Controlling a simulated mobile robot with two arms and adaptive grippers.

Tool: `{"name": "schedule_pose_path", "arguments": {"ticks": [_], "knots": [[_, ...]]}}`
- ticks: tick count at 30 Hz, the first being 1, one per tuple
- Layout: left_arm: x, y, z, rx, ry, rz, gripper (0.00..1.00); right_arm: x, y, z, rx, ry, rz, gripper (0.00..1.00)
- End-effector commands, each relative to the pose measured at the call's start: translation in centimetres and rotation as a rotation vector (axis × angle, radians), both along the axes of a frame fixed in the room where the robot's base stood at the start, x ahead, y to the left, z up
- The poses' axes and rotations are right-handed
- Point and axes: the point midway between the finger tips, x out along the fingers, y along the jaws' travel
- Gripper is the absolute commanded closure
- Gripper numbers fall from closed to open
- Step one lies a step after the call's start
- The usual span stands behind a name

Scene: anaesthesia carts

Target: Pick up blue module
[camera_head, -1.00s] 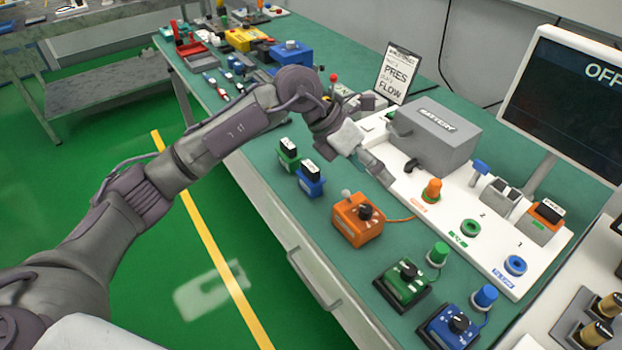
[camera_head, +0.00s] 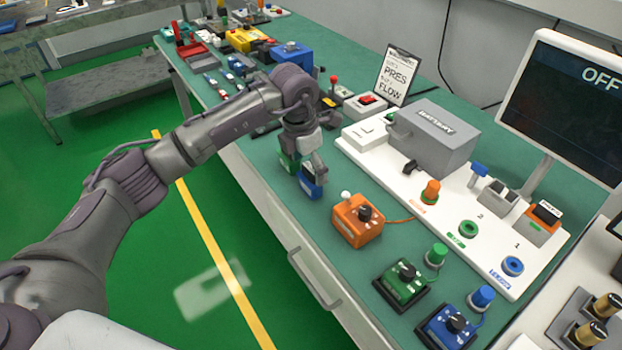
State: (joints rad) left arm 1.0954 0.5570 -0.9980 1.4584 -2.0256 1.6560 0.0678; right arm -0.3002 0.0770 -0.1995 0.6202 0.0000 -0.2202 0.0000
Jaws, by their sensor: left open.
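The small blue module (camera_head: 311,188) stands on the green bench near its front edge, next to a small green module (camera_head: 289,163). My left gripper (camera_head: 313,170) points down right at the top of the blue module and hides most of its dark upper part. The gripper is open, with its fingers around or just above that top; I cannot tell which. The arm also partly covers the green module. My right gripper is not in view.
An orange dial box (camera_head: 357,221) stands close to the right of the blue module. Green (camera_head: 403,285) and blue (camera_head: 448,329) dial boxes are nearer the front. A white panel (camera_head: 385,165) carries the grey battery box (camera_head: 433,138). Bench between module and panel is clear.

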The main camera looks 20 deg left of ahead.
Motion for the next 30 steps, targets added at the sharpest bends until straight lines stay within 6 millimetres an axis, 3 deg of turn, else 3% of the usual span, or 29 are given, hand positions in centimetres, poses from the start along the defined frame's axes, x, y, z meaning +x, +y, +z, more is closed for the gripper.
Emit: {"name": "schedule_pose_path", "arguments": {"ticks": [10,19,28,30], "knots": [[0.3,-0.7,-4.5,0.0,0.003,0.0,0.12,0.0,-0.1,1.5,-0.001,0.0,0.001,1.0],[0.4,-0.7,-4.9,0.0,0.001,-0.001,0.14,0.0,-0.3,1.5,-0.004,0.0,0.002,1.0],[0.4,-0.7,-4.9,0.0,0.001,-0.001,0.64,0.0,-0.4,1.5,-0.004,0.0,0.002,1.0],[0.4,-0.7,-4.9,-0.001,0.001,-0.001,0.64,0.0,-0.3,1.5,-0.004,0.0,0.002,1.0]]}}
